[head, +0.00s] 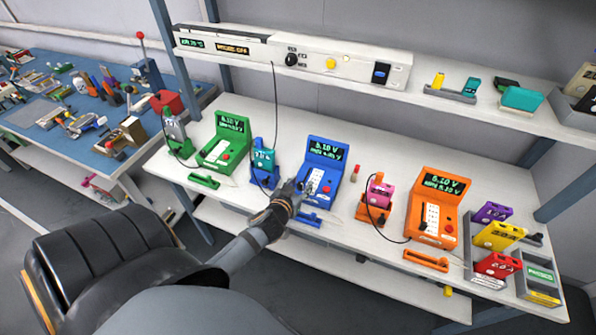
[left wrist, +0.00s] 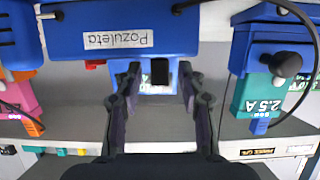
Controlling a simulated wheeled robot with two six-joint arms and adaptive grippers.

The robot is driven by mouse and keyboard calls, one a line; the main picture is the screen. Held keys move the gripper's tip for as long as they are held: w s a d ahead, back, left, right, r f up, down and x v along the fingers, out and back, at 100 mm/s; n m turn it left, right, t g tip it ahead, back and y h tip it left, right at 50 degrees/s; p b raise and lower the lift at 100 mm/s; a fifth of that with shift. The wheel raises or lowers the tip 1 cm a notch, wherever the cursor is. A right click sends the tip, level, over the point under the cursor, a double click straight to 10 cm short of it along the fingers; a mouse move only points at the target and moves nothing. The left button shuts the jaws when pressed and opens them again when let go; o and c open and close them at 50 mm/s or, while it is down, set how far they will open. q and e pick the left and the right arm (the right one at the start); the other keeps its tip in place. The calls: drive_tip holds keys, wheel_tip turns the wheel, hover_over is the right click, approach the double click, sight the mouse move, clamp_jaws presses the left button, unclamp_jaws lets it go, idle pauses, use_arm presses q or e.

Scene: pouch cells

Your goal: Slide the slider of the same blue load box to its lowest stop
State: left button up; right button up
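The blue load box (head: 327,172) stands mid-bench, its screen lit with green digits. In the left wrist view, which is upside down, its blue face (left wrist: 215,30) carries a label reading "Pozuleta". A dark slider knob (left wrist: 160,70) stands on the box's pale panel. My left gripper (head: 303,187) reaches the left side of the blue box's front. In the left wrist view its two fingers are open, one on each side of the knob, with a gap visible on both sides. The head view hides the knob behind the gripper. My right gripper is not in view.
A teal cell (head: 263,163) in a blue holder stands left of the box. A green box (head: 222,150) and an orange box (head: 432,212) stand farther out. A pink cell (head: 380,192) is to the right. A blue tray (head: 316,222) lies in front. Black cables run nearby.

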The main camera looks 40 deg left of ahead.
use_arm(q)
drive_tip(key=v, duration=1.2)
drive_tip(key=shift+f, duration=0.1)
